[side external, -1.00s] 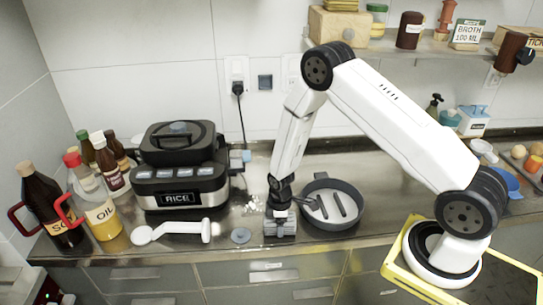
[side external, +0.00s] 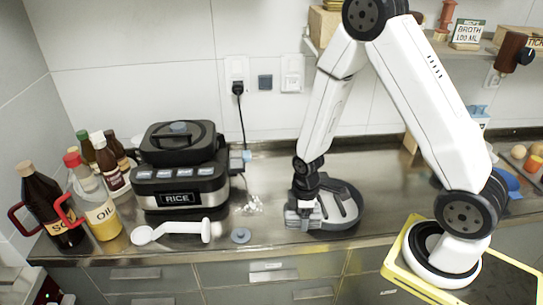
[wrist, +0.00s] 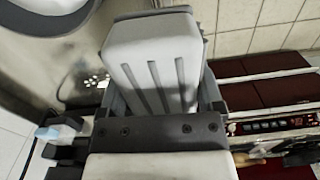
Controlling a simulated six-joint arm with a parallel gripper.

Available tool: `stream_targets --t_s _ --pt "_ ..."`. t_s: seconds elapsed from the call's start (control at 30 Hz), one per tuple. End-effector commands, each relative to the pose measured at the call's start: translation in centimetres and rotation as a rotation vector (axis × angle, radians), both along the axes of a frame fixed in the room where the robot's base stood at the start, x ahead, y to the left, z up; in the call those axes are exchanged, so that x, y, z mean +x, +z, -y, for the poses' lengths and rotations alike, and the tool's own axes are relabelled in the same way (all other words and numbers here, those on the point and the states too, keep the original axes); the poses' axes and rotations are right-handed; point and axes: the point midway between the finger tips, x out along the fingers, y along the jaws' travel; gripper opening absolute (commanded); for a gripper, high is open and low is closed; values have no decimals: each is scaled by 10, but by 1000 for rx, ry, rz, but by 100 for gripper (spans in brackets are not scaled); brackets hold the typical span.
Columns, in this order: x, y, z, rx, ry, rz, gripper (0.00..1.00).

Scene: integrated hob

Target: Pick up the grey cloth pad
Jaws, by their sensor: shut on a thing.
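My gripper (side external: 300,218) points down at the left side of the dark round pan (side external: 352,214). It is shut on a light grey piece that I take for the grey cloth pad. The jaws hide much of it in the side view. In the wrist view, a pale grey block with dark grooves (wrist: 155,55) fills the space ahead of the gripper mount; I cannot tell which part of it is finger and which is pad. In the side view the gripper overlaps the pan's left rim. Whether it touches the pan is unclear.
A rice cooker (side external: 178,190) stands left, with a white handled tool (side external: 178,230) in front. A small grey-blue disc (side external: 241,235) and white crumbs (side external: 250,205) lie between cooker and gripper. Bottles (side external: 98,205) stand far left. Counter behind the crumbs is clear.

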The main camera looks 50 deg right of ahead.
Motion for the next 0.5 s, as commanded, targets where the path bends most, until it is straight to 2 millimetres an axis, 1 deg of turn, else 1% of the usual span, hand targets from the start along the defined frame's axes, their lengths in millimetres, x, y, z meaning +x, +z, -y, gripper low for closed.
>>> stream_targets --t_s 0.03,0.2,0.3,0.5 --pt "-8 4 -1 0 0 0 25" --pt "-31 14 -3 0 0 0 25" --pt "-41 19 -4 0 0 1 25" --pt "-55 24 -5 0 0 1 25"
